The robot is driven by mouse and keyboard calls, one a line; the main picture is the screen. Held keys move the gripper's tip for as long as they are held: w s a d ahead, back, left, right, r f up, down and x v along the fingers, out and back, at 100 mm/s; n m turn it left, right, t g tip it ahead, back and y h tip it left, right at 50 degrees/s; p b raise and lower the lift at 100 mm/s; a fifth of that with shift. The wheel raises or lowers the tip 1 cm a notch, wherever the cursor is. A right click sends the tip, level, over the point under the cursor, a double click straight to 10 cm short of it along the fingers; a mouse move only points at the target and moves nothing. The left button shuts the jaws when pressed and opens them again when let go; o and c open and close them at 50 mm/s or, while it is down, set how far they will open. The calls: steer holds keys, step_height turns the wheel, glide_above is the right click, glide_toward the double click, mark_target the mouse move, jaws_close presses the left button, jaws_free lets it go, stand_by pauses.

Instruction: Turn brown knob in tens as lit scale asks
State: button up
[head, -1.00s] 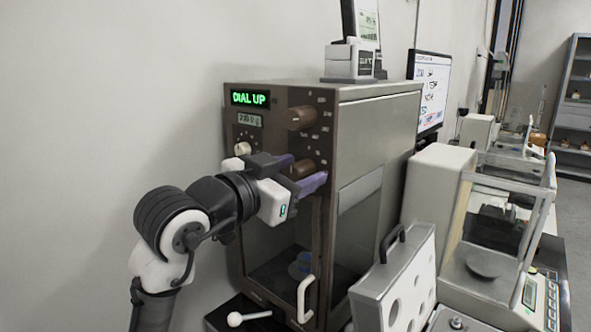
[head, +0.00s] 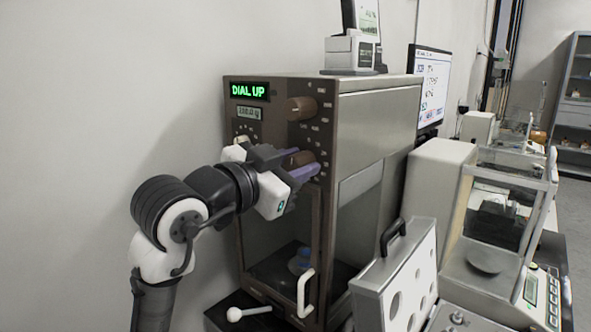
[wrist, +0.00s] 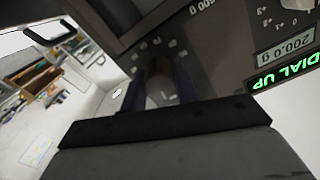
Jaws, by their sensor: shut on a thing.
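The brown scale cabinet (head: 345,115) has a lit green sign (head: 249,91) reading DIAL UP. Below it, a small readout (head: 249,112) is hard to read; in the wrist view the readout (wrist: 287,48) looks like 200.0 g, upside down. An upper brown knob (head: 301,108) is free. My gripper (head: 304,166) is shut on the lower brown knob (head: 298,158), its purple fingers on either side. In the wrist view the knob (wrist: 160,88) shows between the fingers, partly hidden by my gripper body.
A white handle (head: 305,293) and white-knobbed lever (head: 235,314) are low on the cabinet. A grey case with round holes (head: 405,280) and a glass-sided balance (head: 487,260) stand to the right. A wall is close behind my arm.

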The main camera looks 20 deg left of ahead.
steer(key=shift+f+m+b, duration=0.1)
steer(key=shift+m+b, duration=1.1)
steer(key=shift+m, duration=0.9)
steer(key=o, duration=1)
steer(key=b+v, duration=0.2)
steer(key=v, duration=1.1)
steer(key=shift+s+a, duration=0.1)
steer(key=shift+s, duration=0.3)
